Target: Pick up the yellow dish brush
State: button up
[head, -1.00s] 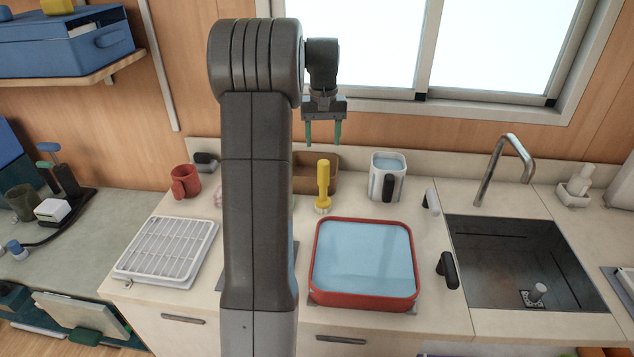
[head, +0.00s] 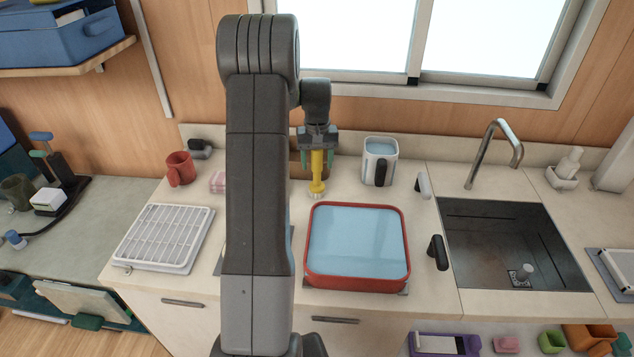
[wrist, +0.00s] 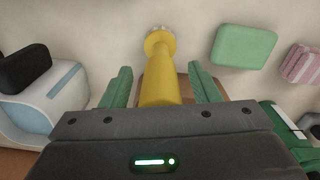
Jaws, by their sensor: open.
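The yellow dish brush (head: 317,174) stands upright on the counter, bristle end down, behind the red basin. My gripper (head: 318,162) is at the upper part of its handle, seen from the head. In the wrist view the brush (wrist: 158,80) lies between the two green fingers of my gripper (wrist: 160,88). A gap shows on each side of the handle, so the gripper is open around it. The top of the handle is hidden by the gripper body.
A red basin (head: 308,270) of water stands in front of the brush. A white pitcher (head: 368,168) is close on the right. A brown box (head: 297,170) is partly hidden behind the gripper. A green sponge (wrist: 244,46) shows in the wrist view. The sink (head: 500,240) is farther right.

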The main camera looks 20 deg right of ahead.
jog(key=shift+f, duration=0.5)
jog(key=c, duration=1.1)
jog(key=shift+r, duration=0.1)
